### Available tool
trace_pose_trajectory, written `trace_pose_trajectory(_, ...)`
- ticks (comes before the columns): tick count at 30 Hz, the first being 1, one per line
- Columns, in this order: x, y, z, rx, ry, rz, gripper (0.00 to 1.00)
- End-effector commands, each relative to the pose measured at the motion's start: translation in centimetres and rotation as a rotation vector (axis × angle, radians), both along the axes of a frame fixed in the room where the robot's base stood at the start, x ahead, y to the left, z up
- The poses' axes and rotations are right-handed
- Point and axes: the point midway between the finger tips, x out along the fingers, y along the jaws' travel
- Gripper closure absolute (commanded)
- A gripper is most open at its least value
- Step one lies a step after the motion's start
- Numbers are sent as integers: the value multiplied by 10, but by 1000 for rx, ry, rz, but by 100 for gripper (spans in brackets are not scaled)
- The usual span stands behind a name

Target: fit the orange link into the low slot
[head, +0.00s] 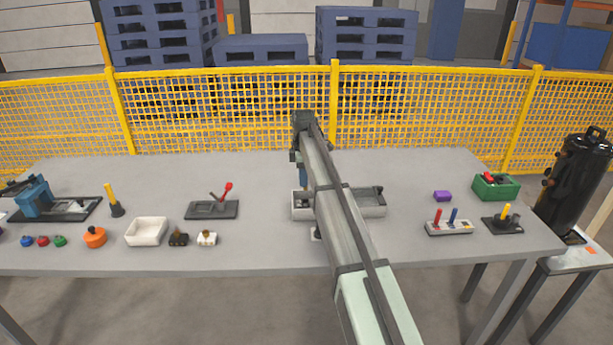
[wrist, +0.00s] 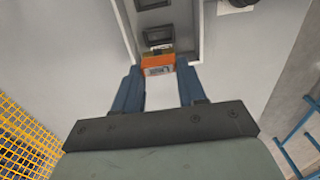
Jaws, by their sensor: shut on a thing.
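The orange link (wrist: 157,61) sits between the tips of my gripper's (wrist: 159,77) two blue fingers in the wrist view, and the gripper is shut on it. It is at the near end of a pale grey tray (wrist: 195,30). I cannot tell whether the link touches the tray floor or is above it. Two dark-framed slots, a nearer one (wrist: 158,35) and a farther one (wrist: 150,4), lie beyond the link; which is the low slot is unclear. In the head view the tray (head: 372,211) is partly behind my arm, and the link is hidden.
Left of the tray are a dark plate with a red lever (head: 212,210), a white bin (head: 147,231) and small fittings. A yellow mesh fence (head: 230,110) stands behind the table.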

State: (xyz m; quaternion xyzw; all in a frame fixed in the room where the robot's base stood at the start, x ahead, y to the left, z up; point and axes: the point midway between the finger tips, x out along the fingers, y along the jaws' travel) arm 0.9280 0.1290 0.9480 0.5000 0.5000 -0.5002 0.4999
Motion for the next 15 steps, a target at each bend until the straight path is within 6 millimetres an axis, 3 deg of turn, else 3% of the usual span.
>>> trace_pose_trajectory(15,0,0,-17,0,0,0,90)
